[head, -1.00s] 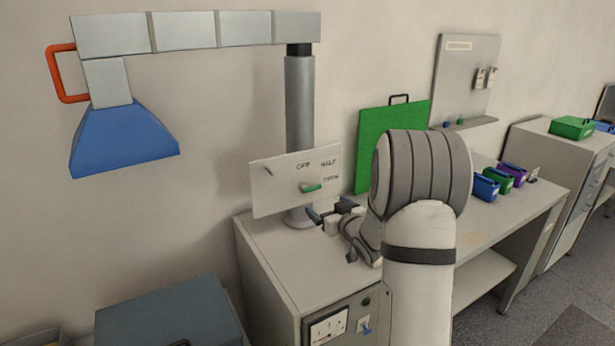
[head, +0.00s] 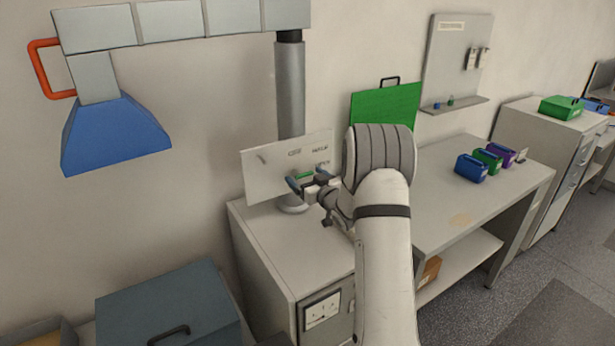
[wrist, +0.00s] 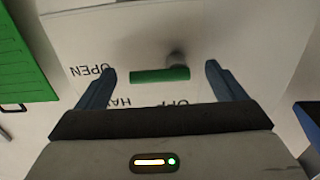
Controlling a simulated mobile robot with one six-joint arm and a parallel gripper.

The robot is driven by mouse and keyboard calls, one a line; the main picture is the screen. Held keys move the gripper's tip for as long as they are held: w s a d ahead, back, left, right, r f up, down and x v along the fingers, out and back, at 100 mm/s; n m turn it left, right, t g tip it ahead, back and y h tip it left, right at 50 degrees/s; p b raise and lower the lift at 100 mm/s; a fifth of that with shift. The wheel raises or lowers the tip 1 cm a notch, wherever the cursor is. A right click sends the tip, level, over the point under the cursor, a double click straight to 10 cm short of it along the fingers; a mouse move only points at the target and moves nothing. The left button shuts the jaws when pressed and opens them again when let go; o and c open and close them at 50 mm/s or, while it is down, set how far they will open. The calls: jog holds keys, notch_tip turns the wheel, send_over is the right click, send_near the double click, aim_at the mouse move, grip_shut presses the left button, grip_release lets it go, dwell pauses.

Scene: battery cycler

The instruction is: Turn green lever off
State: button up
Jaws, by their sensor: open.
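The green lever (wrist: 160,75) sits on a white panel (wrist: 225,30) that carries printed words, among them OPEN. In the wrist view the lever lies across the gap between the two blue fingers of my gripper (wrist: 155,85), near their tips. The fingers are open, one at each end of the lever, and do not appear to touch it. In the head view the green lever (head: 304,175) shows just beyond my gripper (head: 303,184), in front of the panel (head: 270,170). Part of the panel's lettering is hidden by my gripper.
The panel stands at a grey post (head: 290,90) on a white cabinet (head: 265,250). A blue hood (head: 115,135) hangs at upper left. A green board (head: 385,105) leans on the wall to the right. Small bins (head: 472,168) stand on the bench.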

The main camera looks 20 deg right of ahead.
jog(key=shift+c, duration=0.2)
jog(key=c, duration=0.9)
